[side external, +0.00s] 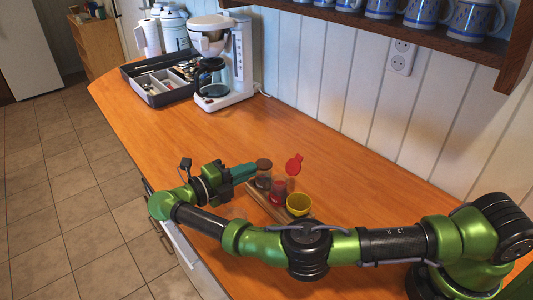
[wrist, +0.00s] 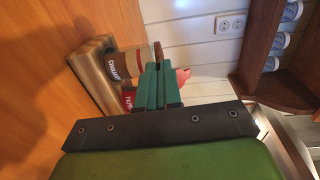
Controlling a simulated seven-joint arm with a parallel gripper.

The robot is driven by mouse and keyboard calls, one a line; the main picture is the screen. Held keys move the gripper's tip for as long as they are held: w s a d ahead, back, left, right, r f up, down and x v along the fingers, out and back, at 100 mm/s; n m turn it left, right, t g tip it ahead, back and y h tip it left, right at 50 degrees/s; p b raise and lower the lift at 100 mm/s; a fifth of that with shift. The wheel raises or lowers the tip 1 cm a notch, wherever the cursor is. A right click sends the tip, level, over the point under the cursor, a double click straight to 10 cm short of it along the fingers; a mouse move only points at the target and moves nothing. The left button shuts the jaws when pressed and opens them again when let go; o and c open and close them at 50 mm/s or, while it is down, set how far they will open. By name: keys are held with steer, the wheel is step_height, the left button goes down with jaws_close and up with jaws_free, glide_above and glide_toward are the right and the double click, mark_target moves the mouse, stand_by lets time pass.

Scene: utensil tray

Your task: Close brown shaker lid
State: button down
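The brown shaker (side external: 264,180) stands on a wooden board, a clear jar with a brown lid (side external: 264,163) lying across its top. In the wrist view the labelled brown shaker (wrist: 130,66) lies sideways in the picture, with its brown lid (wrist: 158,51) edge-on at its mouth. I cannot tell whether the lid is fully pressed down. My gripper (side external: 250,170) is beside the lid, to its left. Its green fingers (wrist: 160,72) are together with nothing seen between them, and overlap the lid in the wrist view; contact is unclear. The fingers hide part of the shaker.
A red shaker (side external: 278,190) stands close by, its red lid (side external: 294,164) raised open. A coffee maker (side external: 228,65) and utensil tray (side external: 165,88) stand farther back. The counter between is clear.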

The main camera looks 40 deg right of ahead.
steer(key=shift+f+h, duration=0.3)
steer(key=shift+h, duration=0.1)
steer(key=shift+f, duration=0.1)
steer(key=c, duration=1.3)
jaws_free()
